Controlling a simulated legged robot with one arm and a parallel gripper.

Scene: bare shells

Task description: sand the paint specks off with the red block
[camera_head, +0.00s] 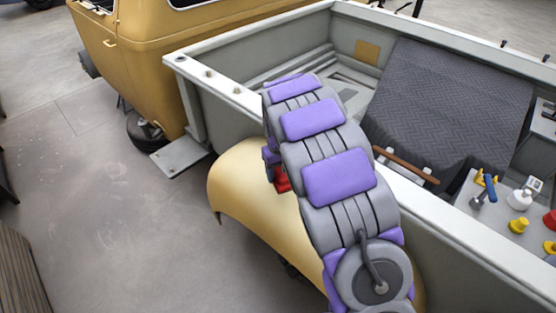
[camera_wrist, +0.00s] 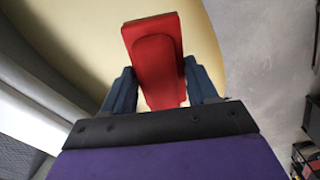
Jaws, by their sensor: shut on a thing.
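My gripper (camera_wrist: 162,92) is shut on the red block (camera_wrist: 158,62), with a dark blue finger on each side of it. In the head view the red block (camera_head: 283,181) shows only in part, beside my arm, which hides most of the gripper. The block is over the pale yellow curved fender (camera_head: 240,185); I cannot tell whether it touches the surface. The fender also fills much of the wrist view (camera_wrist: 85,40). I cannot make out any paint specks on it.
The grey truck bed wall (camera_head: 225,115) rises right behind the fender. A yellow cab (camera_head: 145,60) stands at the back left. A dark quilted blanket (camera_head: 440,110) and a tray of small tools and bottles (camera_head: 510,215) lie on the right. Concrete floor at left is mostly open.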

